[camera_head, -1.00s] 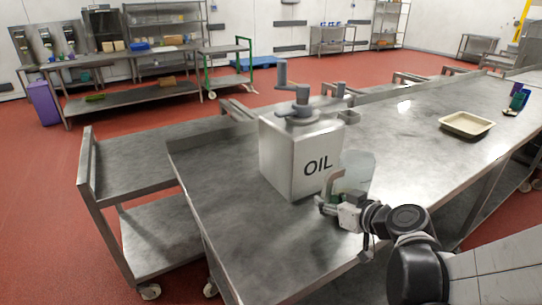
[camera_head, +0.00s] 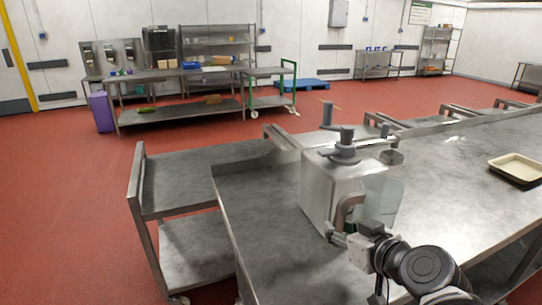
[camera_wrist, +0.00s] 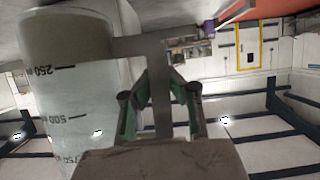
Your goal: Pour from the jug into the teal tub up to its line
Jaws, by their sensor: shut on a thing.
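The jug (camera_head: 384,203) is a clear, pale measuring jug, upright in the head view, in front of a metal can. In the wrist view the jug (camera_wrist: 70,85) fills the left side, with marks 250, 500 and 750 showing upside down. My gripper (camera_wrist: 160,105) is shut on the jug's handle (camera_wrist: 161,85). In the head view my gripper (camera_head: 349,228) is at the jug's left side. I cannot tell the liquid level in the jug. The teal tub is not visible in either current view.
The metal can (camera_head: 325,190) with a grey pump top stands on the steel table (camera_head: 285,250), close behind the jug. A beige tray (camera_head: 517,170) lies at the far right. A steel cart (camera_head: 185,180) adjoins the table on the left.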

